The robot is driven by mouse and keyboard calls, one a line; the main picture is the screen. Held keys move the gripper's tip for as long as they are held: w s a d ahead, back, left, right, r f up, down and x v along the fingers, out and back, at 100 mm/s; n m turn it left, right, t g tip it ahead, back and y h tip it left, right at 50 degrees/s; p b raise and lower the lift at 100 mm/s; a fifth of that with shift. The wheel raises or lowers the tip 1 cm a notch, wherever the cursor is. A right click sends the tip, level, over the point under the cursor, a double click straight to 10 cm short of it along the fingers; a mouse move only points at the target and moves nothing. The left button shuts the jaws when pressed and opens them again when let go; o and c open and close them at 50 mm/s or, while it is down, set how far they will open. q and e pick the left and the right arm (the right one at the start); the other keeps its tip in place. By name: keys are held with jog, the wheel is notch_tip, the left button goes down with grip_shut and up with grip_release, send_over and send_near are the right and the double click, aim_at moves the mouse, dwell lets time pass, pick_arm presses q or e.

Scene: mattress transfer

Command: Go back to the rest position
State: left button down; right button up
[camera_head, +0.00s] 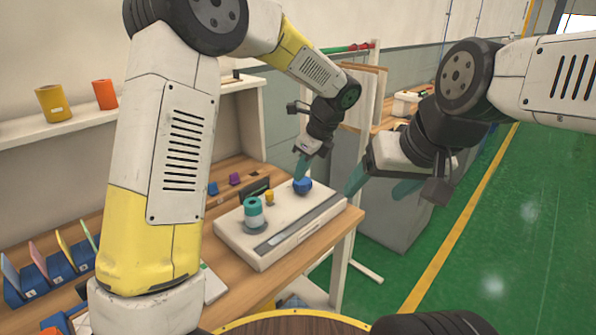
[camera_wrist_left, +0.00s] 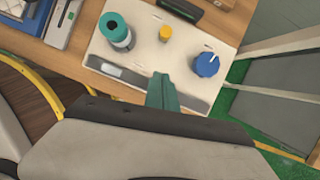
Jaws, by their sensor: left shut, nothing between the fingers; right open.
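My left gripper (camera_head: 302,167) is shut and empty, with its teal fingers pointing down above the right part of a white board (camera_head: 232,232) on the wooden table. In the left wrist view its fingers (camera_wrist_left: 162,92) overlap the board's grey strip. A blue knob-like piece (camera_head: 303,186) stands on the board near these fingertips; it also shows in the left wrist view (camera_wrist_left: 206,64). A teal and white cylinder (camera_head: 254,212) and a small yellow cylinder (camera_head: 269,198) stand on the board too. My right gripper (camera_head: 378,186) is open and empty, beyond the table's right edge.
A shelf at the left holds a yellow cup (camera_head: 53,103) and an orange cup (camera_head: 104,94). Blue holders with coloured plates (camera_head: 60,262) stand at the table's left. A grey cabinet (camera_head: 400,230) stands at the right. The green floor (camera_head: 520,230) beyond is clear.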

pick_arm(q)
jog(key=s+a+r+n+h, duration=0.3)
jog(key=s+a+r+n, duration=0.6)
jog(key=s+a+n, duration=0.2)
jog(key=s+a+n+t+h, duration=0.1)
jog(key=s+a+n+t, duration=0.1)
jog(key=s+n, duration=0.4)
jog(key=s+a+r+n+t+h, duration=0.1)
jog(key=s+a+n, duration=0.2)
jog(key=s+n, duration=0.4)
jog(key=shift+r+t+h, duration=0.3)
jog(key=shift+t+h, duration=0.1)
jog(key=shift+s, duration=0.1)
